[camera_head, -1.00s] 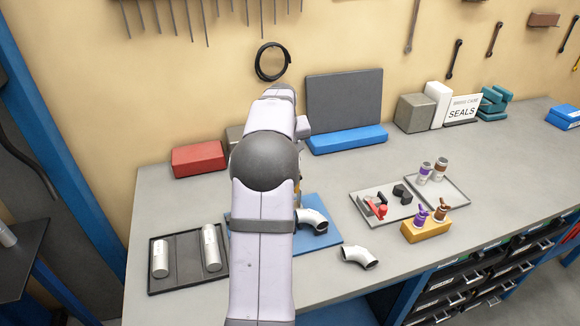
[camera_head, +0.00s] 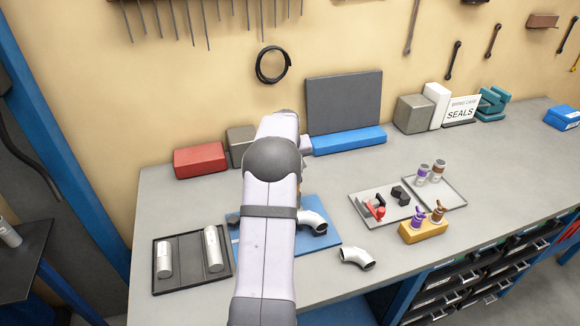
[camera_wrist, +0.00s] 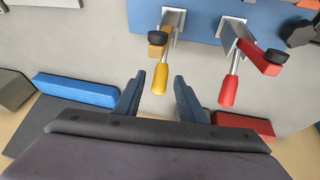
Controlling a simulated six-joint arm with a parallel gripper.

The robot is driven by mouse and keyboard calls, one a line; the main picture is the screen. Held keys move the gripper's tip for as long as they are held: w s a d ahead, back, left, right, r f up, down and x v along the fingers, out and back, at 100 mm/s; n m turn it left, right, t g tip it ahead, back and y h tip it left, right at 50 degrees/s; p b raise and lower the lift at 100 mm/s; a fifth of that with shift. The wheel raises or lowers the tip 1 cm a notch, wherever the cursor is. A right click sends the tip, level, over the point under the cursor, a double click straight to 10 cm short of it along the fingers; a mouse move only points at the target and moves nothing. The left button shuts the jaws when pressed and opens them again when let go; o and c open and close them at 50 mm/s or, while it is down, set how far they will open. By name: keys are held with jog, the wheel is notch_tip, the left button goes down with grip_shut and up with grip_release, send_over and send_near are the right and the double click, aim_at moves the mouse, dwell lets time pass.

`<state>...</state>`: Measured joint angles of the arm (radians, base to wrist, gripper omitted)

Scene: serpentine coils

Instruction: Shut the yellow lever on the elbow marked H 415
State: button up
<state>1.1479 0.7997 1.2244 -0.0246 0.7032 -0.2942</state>
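In the wrist view, a yellow lever (camera_wrist: 160,77) hangs from a metal clamp with an orange-tan arm and black knob at the edge of a blue plate (camera_wrist: 200,18). My gripper (camera_wrist: 159,80) is open, its dark fingers on either side of the yellow lever's end in the picture; contact cannot be told. A red lever (camera_wrist: 229,88) on a second clamp is right of the right finger. In the head view, a silver elbow (camera_head: 312,220) lies on the blue plate, partly behind my arm, which hides the gripper and levers. No H 415 marking is readable.
A tray with tubes (camera_head: 190,260) is at left; trays with small parts (camera_head: 385,205) are at right. A red box (camera_head: 200,160) and blue block (camera_head: 348,140) stand at the back.

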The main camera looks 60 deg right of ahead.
jog(key=shift+f, duration=0.1)
grip_shut()
jog(key=shift+f+b, duration=0.1)
jog(key=shift+b, duration=1.15)
jog(key=b, duration=0.2)
jog(key=t+h+b, duration=0.1)
jog(key=b, duration=0.2)
jog(key=shift+s+a+h, duration=0.3)
jog(key=shift+s+a, duration=0.05)
jog(key=shift+a, duration=0.05)
jog(key=shift+s+a+r+t+b, duration=0.2)
jog(key=shift+r+t+b, duration=0.3)
jog(key=shift+b, duration=0.6)
jog(key=shift+r+h, duration=0.15)
jog(key=shift+h, duration=0.15)
